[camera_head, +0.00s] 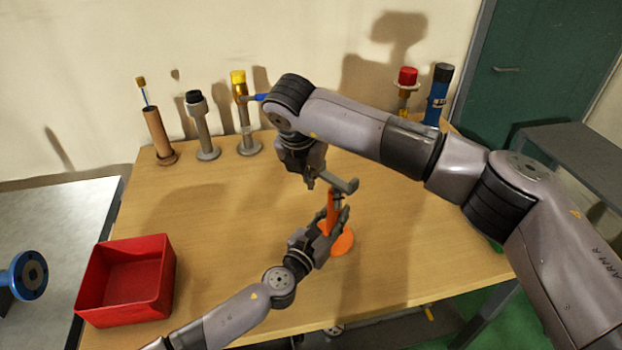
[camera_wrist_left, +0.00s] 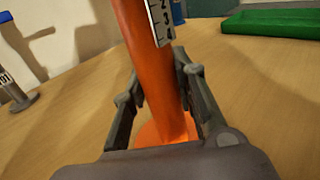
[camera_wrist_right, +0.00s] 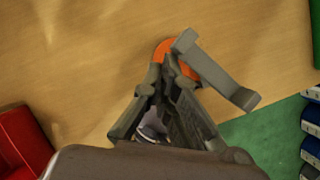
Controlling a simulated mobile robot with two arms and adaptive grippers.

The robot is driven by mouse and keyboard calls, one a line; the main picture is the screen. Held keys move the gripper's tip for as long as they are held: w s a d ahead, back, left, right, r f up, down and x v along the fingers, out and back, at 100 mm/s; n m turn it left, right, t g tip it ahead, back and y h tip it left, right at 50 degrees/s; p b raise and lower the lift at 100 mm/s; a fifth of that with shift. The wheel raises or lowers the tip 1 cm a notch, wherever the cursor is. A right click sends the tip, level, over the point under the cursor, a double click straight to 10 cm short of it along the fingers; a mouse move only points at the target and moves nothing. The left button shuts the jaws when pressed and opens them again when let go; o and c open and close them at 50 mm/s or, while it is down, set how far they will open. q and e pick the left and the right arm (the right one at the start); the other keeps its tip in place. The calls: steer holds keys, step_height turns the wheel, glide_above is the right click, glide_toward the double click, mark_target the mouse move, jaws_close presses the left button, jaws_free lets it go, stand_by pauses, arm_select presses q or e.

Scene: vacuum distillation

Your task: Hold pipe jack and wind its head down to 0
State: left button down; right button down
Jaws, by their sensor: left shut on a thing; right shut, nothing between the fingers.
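The orange pipe jack (camera_head: 343,243) stands upright on its round base on the wooden table. Its grey head (camera_head: 343,184) is on top. My left gripper (camera_head: 334,217) is shut around its orange column (camera_wrist_left: 150,65), where a white scale strip shows the digits 2 and 3; the scale reading cannot be told. My right gripper (camera_head: 316,180) points down beside the head, shut and empty. In the right wrist view the grey head (camera_wrist_right: 218,70) lies just right of the fingertips (camera_wrist_right: 170,82); I cannot tell whether they touch. The column is mostly hidden there.
A red bin (camera_head: 128,280) sits at the table's front left. Several stands line the back left, including a yellow-topped one (camera_head: 243,115). A red-topped stand (camera_head: 405,90) and blue cylinder (camera_head: 437,97) stand at the back right. The wooden table (camera_head: 220,225) is clear between bin and jack.

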steer(key=w, duration=0.1)
steer(key=w+m, duration=0.1)
steer(key=w, duration=0.1)
steer(key=shift+w+d+m+h, duration=0.3)
steer(key=shift+w+d, duration=0.05)
steer(key=shift+w, duration=0.05)
steer(key=shift+s, duration=0.1)
stand_by(1.3)
